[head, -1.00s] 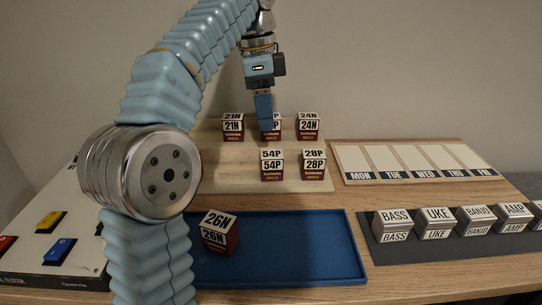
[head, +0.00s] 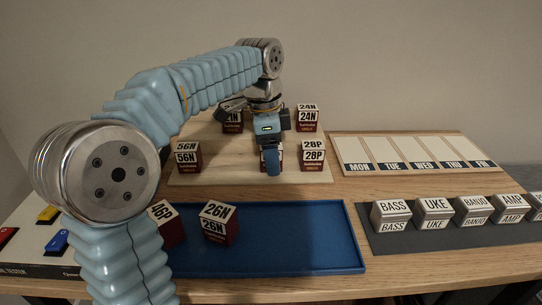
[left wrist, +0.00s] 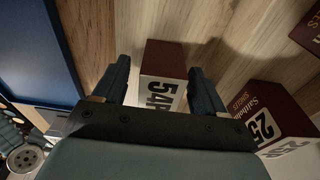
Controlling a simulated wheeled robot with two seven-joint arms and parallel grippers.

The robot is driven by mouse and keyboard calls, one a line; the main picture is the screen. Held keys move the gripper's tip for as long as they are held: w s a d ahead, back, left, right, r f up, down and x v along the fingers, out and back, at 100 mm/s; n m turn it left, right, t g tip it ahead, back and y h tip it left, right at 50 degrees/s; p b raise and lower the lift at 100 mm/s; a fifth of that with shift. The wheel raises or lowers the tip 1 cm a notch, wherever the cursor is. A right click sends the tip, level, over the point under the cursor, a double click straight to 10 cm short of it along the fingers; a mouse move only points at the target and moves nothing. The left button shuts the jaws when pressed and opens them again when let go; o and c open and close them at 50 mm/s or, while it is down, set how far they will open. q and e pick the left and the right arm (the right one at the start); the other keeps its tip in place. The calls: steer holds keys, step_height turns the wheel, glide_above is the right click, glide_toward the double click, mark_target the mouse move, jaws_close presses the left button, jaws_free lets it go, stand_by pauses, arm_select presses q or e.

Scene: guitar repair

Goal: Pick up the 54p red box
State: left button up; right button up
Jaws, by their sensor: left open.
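The 54P red box (left wrist: 164,62) stands between the two fingers of my left gripper (left wrist: 159,72) in the left wrist view, its white label toward the palm. The fingers are open on either side of it, and I cannot tell whether either touches it. In the head view my left gripper (head: 272,168) is low over the pale wooden board (head: 220,172) and hides most of the 54P box (head: 263,158). My right gripper is not in view.
The 56N box (head: 187,157) stands left on the board; 24N (head: 308,118) and another box are behind. The blue tray (head: 300,240) holds the 46P (head: 165,225) and 26N (head: 219,225) boxes, with its right half clear. Metal blocks (head: 392,214) sit at right.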

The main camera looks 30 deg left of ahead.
arm_select(q)
steer(key=shift+c, duration=0.4)
steer(key=c, duration=1.1)
steer(key=shift+r, duration=0.2)
